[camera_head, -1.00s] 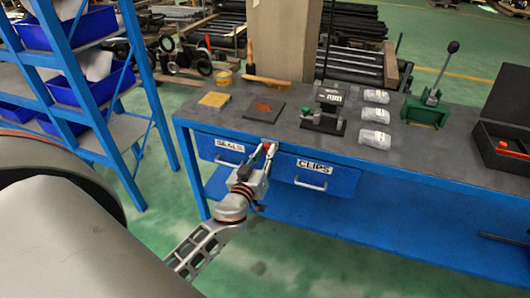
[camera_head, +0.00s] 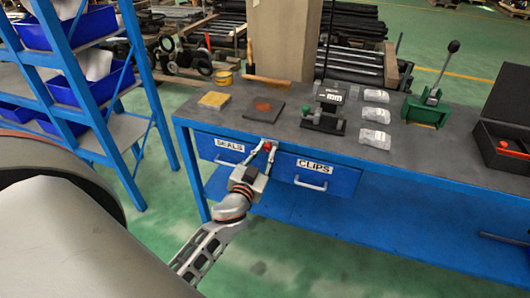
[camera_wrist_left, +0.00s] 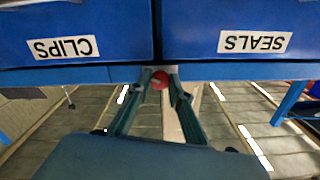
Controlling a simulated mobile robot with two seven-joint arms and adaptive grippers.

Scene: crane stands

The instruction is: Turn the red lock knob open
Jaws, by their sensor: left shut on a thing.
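The red lock knob (camera_head: 267,146) sits on the front of the blue bench, between the SEALS drawer (camera_head: 220,149) and the CLIPS drawer (camera_head: 314,175). My left gripper (camera_head: 266,146) reaches it from the front, with one finger on each side, shut on the knob. In the left wrist view, which is upside down, the red knob (camera_wrist_left: 159,80) with a pale mark on it shows between the two fingertips (camera_wrist_left: 160,83). A pale plate (camera_wrist_left: 171,70) is partly seen behind it. Both drawers look closed. My right gripper is not in view.
The bench top (camera_head: 240,118) carries a yellow block (camera_head: 214,100), a dark plate with a rusty patch (camera_head: 264,109), clear bags (camera_head: 375,139), a green lever press (camera_head: 427,108) and an open dark case (camera_head: 501,145). A blue shelf rack (camera_head: 90,88) stands at left.

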